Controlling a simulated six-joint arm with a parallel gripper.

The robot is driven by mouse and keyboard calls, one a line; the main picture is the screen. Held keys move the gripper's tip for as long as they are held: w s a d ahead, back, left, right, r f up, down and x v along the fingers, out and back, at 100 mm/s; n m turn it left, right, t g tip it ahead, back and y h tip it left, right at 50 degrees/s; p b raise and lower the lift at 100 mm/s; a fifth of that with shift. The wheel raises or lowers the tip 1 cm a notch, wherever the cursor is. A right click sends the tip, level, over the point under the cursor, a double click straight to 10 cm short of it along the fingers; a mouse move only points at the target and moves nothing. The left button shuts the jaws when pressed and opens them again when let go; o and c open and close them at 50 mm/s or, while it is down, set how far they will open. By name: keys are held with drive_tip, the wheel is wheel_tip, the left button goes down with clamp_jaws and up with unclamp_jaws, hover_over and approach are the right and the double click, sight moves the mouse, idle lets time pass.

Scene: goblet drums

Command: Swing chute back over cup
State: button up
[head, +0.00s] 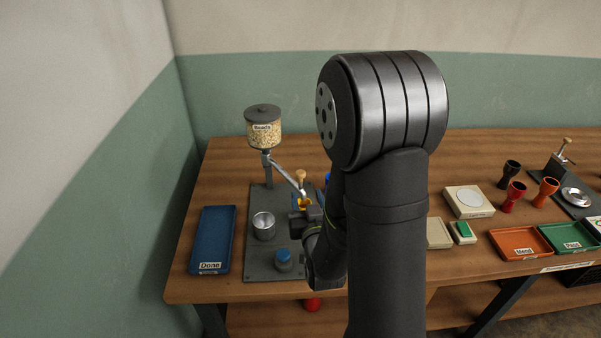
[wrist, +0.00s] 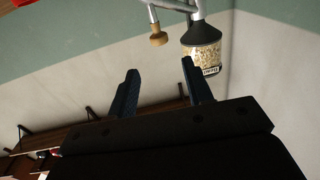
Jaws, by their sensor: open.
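A bead hopper (head: 264,131) labelled "Beads" stands on a post at the back of a grey base. Its metal chute (head: 284,169) slants down to the right, its outlet side away from the metal cup (head: 264,226), which stands on the base in front of the post. A wooden knob (head: 300,177) rises from the chute. My gripper (wrist: 160,66) is open and empty; in the wrist view the knob (wrist: 158,39) is beyond the fingertips, apart from them. The hopper (wrist: 202,45) also shows there.
A blue-topped button (head: 284,257) sits on the base in front of the cup. A blue "Done" tray (head: 212,240) lies to the left. Right of my arm are a scale (head: 468,202), several goblets, a "Mend" tray (head: 520,243) and a green tray (head: 566,237).

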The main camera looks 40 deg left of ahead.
sight(301, 175)
drive_tip(key=x, duration=1.1)
clamp_jaws()
